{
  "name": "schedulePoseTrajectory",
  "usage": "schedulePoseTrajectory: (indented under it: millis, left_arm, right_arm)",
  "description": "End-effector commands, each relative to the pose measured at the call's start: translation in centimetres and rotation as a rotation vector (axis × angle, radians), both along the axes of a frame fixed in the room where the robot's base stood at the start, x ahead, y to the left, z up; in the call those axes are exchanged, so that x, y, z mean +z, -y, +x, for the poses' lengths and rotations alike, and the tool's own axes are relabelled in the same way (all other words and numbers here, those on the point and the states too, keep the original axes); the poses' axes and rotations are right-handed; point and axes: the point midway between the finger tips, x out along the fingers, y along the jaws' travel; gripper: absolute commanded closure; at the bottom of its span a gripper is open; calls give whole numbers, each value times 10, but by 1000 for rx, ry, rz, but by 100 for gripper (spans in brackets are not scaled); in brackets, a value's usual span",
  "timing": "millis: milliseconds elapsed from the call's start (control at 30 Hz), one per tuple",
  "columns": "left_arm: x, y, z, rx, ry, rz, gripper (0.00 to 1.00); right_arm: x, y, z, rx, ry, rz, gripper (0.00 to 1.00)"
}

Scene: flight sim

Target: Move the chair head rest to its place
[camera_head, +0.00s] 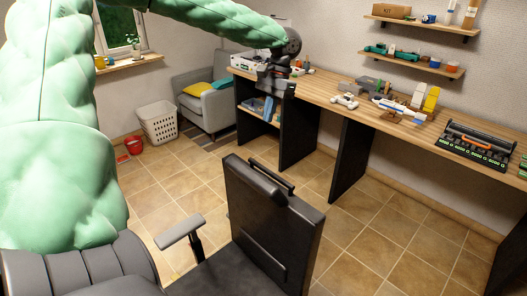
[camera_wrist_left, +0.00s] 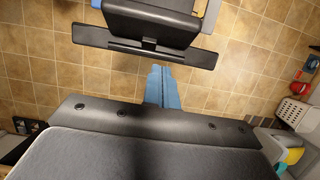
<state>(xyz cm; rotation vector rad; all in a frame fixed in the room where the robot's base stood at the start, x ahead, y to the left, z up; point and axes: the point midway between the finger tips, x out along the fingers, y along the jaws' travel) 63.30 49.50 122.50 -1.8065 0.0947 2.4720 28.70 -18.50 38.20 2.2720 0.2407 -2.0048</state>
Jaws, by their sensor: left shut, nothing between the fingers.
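A black office chair backrest (camera_head: 265,235) stands upright in the lower middle of the head view. A slim black bar (camera_head: 273,174) sits at its top edge; I take this for the head rest, but cannot be sure. In the left wrist view a dark chair part (camera_wrist_left: 150,18) with a long black crossbar (camera_wrist_left: 100,37) shows at the top. My left gripper (camera_head: 280,88) is shut and empty, above and beyond the chair by the desk's left end. It is apart from the chair. My right gripper is not in view.
A long wooden desk (camera_head: 330,95) with dark side panels runs along the wall and carries several objects. A white basket (camera_head: 158,122), a grey armchair (camera_head: 208,103) and a red container (camera_head: 133,145) stand at the left. The chair armrest (camera_head: 180,230) sticks out left. Tiled floor between is clear.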

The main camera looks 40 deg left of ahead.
Motion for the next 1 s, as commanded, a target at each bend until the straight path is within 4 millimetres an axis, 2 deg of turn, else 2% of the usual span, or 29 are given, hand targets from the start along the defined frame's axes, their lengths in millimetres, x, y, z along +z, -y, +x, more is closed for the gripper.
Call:
schedulePoseTrajectory:
  millis: [100, 300, 400, 900, 1000]
  left_arm:
    - [-3, 13, 1, 11, -18, 4, 100]
    - [-11, 16, -2, 15, -24, 5, 100]
    - [-22, 15, -7, 15, -25, 6, 100]
    - [-93, 13, -31, 14, -25, 6, 100]
    - [-98, 12, -38, 14, -22, 5, 100]
  right_arm:
    - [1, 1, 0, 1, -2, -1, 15]
    - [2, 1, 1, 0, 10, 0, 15]
    - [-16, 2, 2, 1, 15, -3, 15]
    - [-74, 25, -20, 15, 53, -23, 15]
    - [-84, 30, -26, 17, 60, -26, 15]
